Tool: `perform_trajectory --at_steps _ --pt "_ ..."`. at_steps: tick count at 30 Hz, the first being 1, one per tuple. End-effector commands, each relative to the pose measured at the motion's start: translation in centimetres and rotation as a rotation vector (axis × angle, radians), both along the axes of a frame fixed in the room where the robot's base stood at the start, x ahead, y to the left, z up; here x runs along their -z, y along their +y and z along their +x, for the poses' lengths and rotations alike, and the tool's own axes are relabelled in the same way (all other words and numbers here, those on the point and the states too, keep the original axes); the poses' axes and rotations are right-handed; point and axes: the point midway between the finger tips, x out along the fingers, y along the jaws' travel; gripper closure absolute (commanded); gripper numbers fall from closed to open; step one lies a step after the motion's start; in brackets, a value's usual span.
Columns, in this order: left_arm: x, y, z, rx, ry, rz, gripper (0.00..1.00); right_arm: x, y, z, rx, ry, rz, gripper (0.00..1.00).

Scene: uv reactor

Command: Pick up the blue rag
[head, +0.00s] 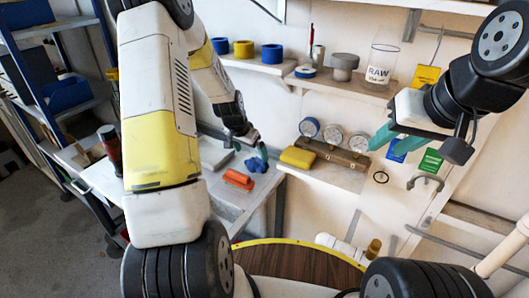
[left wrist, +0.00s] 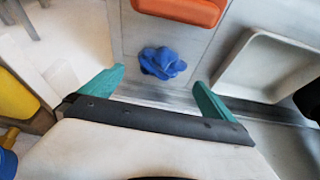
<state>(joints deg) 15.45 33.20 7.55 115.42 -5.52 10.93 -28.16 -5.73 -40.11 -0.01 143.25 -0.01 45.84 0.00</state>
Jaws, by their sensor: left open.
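The crumpled blue rag (head: 257,164) lies on the pale bench top, just beyond my left gripper (head: 250,143). In the left wrist view, the blue rag (left wrist: 162,62) lies in the gap between the two teal fingers of my left gripper (left wrist: 157,84), a little beyond their tips. That gripper is open and empty; nothing shows it touching the rag. My right gripper (head: 384,134) is up at the right, by the wall, away from the rag. Its teal fingers are seen side-on, so its opening cannot be told.
A shelf with gauges (head: 334,140) and a yellow sponge-like item (head: 298,157) is to the right. A blue rack (head: 68,95) stands at the left.

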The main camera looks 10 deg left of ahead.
Motion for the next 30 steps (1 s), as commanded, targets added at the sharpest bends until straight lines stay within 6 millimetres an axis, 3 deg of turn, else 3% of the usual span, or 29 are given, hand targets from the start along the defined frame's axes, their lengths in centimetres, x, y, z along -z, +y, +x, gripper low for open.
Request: perform_trajectory --at_steps 18,27,30 --pt "7.3 -0.7 2.7 0.003 0.003 -0.002 0.0 0.0 0.0 0.0 0.0 0.0 0.0 0.64" --pt "7.6 -0.7 2.9 0.003 0.001 -0.001 0.0 0.0 0.0 0.0 0.0 0.0 0.0 0.64" --pt "7.6 -0.7 2.9 0.003 0.001 -0.001 0.2 0.0 0.0 0.0 0.0 0.0 0.0 0.64"
